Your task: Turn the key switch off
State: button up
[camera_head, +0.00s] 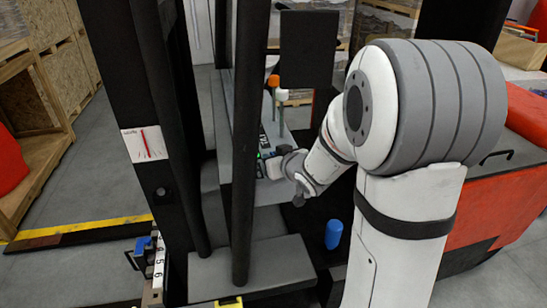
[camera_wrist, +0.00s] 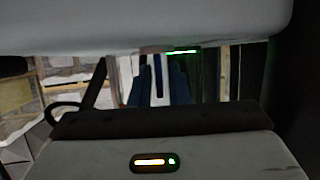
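My gripper (camera_head: 268,166) is in the head view at the end of my white arm, close to a dark control panel (camera_head: 263,140) with small green lights. The gripper is small and partly hidden there, and its fingers cannot be made out. I cannot pick out the key switch in either view. I cannot tell whether the gripper touches or holds anything.
Levers with an orange knob (camera_head: 273,80) and a white knob (camera_head: 281,95) stand above the panel. Dark upright posts (camera_head: 246,150) rise just left of the gripper. A blue rounded object (camera_head: 334,234) is below my arm. Red bodywork (camera_head: 510,170) is on the right.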

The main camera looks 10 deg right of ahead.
grip_shut()
jog(key=shift+r+p, duration=0.1)
jog(key=shift+p, duration=0.3)
jog(key=n+y+p, duration=0.1)
jog(key=p, duration=0.1)
jog(key=n+g+y+p, duration=0.1)
jog(key=p, duration=0.1)
jog(key=shift+d+r+n+y, duration=0.1)
jog(key=shift+r+n+y, duration=0.1)
jog(key=shift+n+y, duration=0.15)
jog(key=n+g+y+p, duration=0.2)
jog(key=n+y+p, duration=0.1)
jog(key=p, duration=0.2)
jog(key=shift+n+g, duration=0.25)
jog(key=shift+g, duration=0.15)
jog(key=n+g+y+p, duration=0.3)
jog(key=n+g+p, duration=0.1)
jog(key=shift+f+n+g+p, duration=0.1)
jog(key=shift+n+g+p, duration=0.2)
jog(key=shift+p, duration=0.05)
jog(key=shift+f+n+g+y+p, duration=0.1)
jog(key=shift+n+g+y+p, duration=0.3)
jog(key=shift+n+g, duration=0.75)
jog(key=shift+f+n+g+y+p, duration=0.1)
jog(key=shift+n+g+y+p, duration=0.3)
jog(key=shift+n+g, duration=0.7)
jog(key=shift+g, duration=0.25)
